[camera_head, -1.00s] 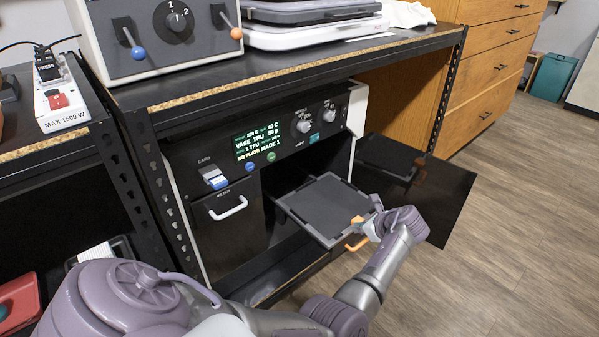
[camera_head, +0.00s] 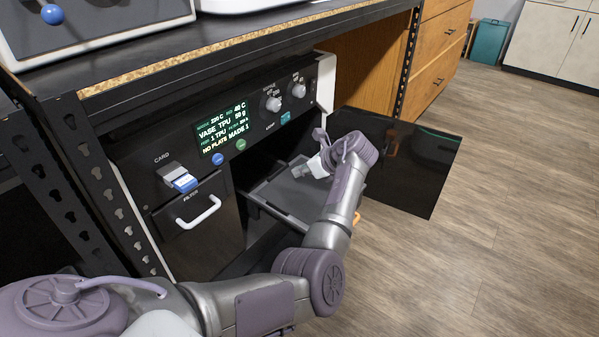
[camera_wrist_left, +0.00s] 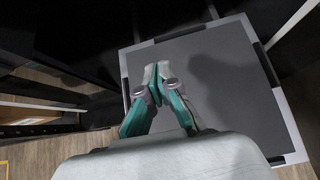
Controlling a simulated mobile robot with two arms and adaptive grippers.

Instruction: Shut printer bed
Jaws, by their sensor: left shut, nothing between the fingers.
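The printer bed (camera_head: 280,196) is a dark grey plate with a lighter frame, drawn out of the printer's open lower bay. It also shows in the left wrist view (camera_wrist_left: 225,70), flat under the fingers. Its orange handle (camera_head: 356,217) is partly hidden behind my left arm. My left gripper (camera_head: 299,171) is shut and empty above the bed plate; its fingertips meet in the left wrist view (camera_wrist_left: 155,68). I cannot tell if they touch the plate. The printer's dark door (camera_head: 425,170) stands open to the right. My right gripper is not in view.
The printer's front has a green-lit display (camera_head: 222,130), two knobs, a blue card slot and a filter drawer with a white handle (camera_head: 198,212). A shelf with a black post closes in above. The wooden floor (camera_head: 480,240) at the right is clear.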

